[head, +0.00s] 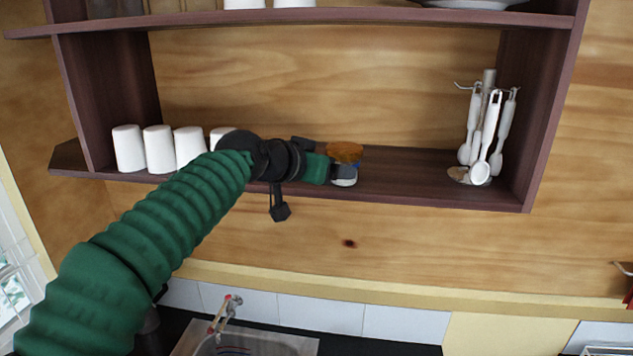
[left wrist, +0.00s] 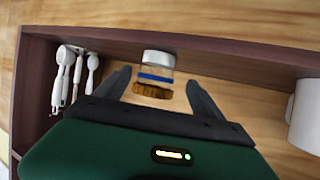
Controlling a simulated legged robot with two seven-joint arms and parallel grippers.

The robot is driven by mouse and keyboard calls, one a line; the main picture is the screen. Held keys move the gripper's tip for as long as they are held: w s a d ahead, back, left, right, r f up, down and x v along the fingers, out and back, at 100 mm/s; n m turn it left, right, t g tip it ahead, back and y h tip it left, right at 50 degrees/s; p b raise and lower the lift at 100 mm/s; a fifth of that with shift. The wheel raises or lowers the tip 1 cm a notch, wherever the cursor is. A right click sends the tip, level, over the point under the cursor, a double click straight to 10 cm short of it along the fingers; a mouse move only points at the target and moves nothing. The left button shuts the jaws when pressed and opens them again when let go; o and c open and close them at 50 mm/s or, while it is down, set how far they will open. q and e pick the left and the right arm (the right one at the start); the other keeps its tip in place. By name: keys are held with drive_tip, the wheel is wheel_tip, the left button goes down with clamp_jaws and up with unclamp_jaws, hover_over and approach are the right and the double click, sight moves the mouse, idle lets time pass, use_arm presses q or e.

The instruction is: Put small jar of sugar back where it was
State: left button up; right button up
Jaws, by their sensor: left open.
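The small jar of sugar (head: 344,173) has a clear body, a blue band and a brown lid. In the head view it stands upright at the lower shelf (head: 420,190), near its front edge, partly hidden by my left gripper (head: 328,167). In the left wrist view the jar (left wrist: 156,70) appears upside down, lid nearest the camera. My left gripper (left wrist: 158,77) is open, with one finger on each side of the jar and visible gaps between. My right gripper is in neither view.
Several white cups (head: 160,148) stand on the shelf to the left, behind my arm. A holder with white utensils (head: 487,140) stands at its right end. The shelf between jar and utensils is clear. A sink (head: 245,344) lies below.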

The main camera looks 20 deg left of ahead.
use_arm(q)
drive_tip(key=d+b+v, duration=0.1)
drive_tip(key=b+v, duration=0.2)
drive_tip(key=v, duration=0.3)
drive_tip(key=s+d+f+n+g+y, duration=0.1)
drive_tip(key=s+f+g, duration=0.2)
drive_tip(key=f, duration=1.3)
drive_tip(key=s+f+n+g+y, duration=0.1)
drive_tip(key=s+f+g, duration=0.2)
drive_tip(key=f, duration=1.3)
drive_tip(key=s+d+f+g, duration=0.1)
drive_tip(key=s+f+g, duration=0.3)
drive_tip(key=s+f, duration=1.5)
drive_tip(key=shift+s+g+y, duration=0.3)
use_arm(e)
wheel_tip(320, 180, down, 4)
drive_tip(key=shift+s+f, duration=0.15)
use_arm(q)
drive_tip(key=s+b+x, duration=0.2)
drive_tip(key=b+x, duration=0.6)
drive_tip(key=s+f+b+x, duration=0.1)
drive_tip(key=b+x, duration=0.7)
drive_tip(key=b, duration=0.1)
drive_tip(key=shift+f, duration=0.3)
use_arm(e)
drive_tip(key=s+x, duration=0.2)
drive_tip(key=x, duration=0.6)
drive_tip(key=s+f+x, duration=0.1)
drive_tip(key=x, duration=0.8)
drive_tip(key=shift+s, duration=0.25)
